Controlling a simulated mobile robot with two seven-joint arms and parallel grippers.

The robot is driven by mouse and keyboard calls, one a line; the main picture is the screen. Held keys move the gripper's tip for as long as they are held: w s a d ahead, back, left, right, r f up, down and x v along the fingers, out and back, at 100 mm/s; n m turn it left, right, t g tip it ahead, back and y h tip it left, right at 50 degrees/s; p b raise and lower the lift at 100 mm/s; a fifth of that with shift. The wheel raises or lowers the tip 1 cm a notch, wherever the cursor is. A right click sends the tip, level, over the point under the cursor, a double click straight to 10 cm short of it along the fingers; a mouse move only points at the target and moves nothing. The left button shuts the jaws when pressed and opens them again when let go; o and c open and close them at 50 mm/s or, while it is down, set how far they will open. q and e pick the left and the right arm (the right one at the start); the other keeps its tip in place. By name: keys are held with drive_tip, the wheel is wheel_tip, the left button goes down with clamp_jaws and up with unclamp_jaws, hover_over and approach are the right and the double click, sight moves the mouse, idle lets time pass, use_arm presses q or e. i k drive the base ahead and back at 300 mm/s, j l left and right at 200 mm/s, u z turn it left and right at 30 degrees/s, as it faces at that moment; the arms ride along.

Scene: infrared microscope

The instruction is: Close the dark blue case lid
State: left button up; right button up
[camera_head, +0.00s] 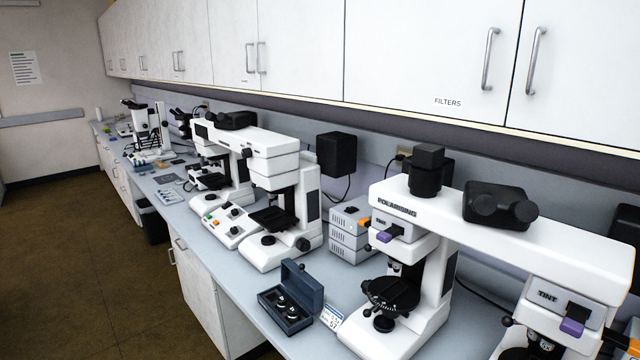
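A dark blue case (284,313) sits on the bench near its front edge, between two white microscopes. Its lid (303,285) stands up, open, at the back right side of the case. Shiny round metal-rimmed parts (287,306) lie inside the case. Neither of my grippers is in view.
A small white and blue card (332,317) stands just right of the case. A white polarising microscope (400,290) is at the right and another white microscope (285,220) behind left. Stacked grey boxes (349,235) stand behind. White cupboards (430,50) hang above.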

sight(310, 292)
drive_tip(key=j+z, duration=0.1)
drive_tip(key=z, duration=0.65)
drive_tip(key=i+j+z, duration=0.1)
drive_tip(key=j+z, duration=0.3)
drive_tip(key=i+j+z, duration=0.1)
drive_tip(key=j+z, duration=0.35)
drive_tip(key=k+j+z, duration=0.1)
drive_tip(key=j+z, duration=0.25)
drive_tip(key=j, duration=0.95)
drive_tip(key=k+j+z, duration=0.1)
drive_tip(key=j, duration=0.4)
drive_tip(key=k+j, duration=0.1)
drive_tip(key=j, duration=0.35)
drive_tip(key=j+z, duration=0.1)
drive_tip(key=j, duration=0.4)
drive_tip(key=i, duration=0.25)
drive_tip(key=j, duration=0.05)
